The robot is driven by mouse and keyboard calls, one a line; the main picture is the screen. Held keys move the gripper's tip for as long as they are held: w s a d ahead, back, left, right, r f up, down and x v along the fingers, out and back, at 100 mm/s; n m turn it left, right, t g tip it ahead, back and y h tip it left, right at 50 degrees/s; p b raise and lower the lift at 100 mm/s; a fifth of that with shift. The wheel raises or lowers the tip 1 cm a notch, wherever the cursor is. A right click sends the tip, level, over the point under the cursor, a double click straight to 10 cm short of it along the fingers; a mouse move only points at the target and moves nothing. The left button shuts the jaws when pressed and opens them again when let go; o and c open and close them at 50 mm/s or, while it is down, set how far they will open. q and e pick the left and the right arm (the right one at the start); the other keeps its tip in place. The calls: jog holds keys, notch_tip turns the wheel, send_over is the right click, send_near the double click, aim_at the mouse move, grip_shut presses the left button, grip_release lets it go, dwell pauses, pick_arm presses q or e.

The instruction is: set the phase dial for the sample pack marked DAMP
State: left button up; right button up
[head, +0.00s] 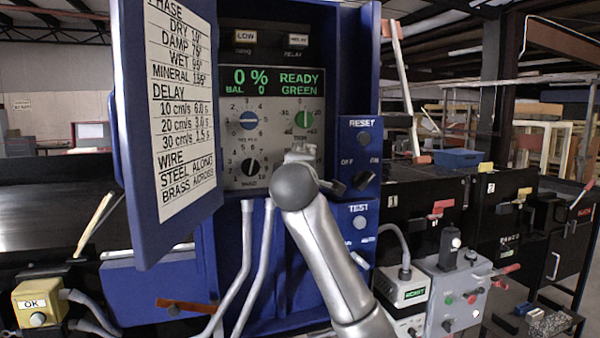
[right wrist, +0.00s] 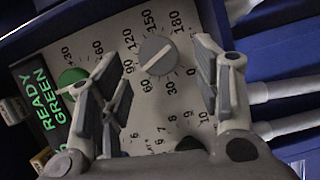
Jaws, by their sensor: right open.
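The phase dial (right wrist: 156,55) is a round grey knob with a white line, on a scale from 0 to 180 in the right wrist view. The line's lower-left end lies between 60 and 90; I cannot tell which end is the pointer. My right gripper (right wrist: 162,88) is open, its fingers on either side of the knob in the picture; contact is not clear. In the head view the right gripper (head: 301,152) covers this dial. The chart (head: 182,95) on the open door lists DAMP under PHASE, apparently 75°. No pack marked DAMP is legible. My left gripper is out of view.
The display (head: 272,81) reads READY GREEN. The open blue door (head: 137,225) stands at left. RESET (head: 363,138) and TEST (head: 360,222) buttons are at right.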

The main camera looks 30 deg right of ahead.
jog(key=v, duration=0.8)
jog(key=shift+s, duration=0.25)
jog(key=shift+a, duration=0.15)
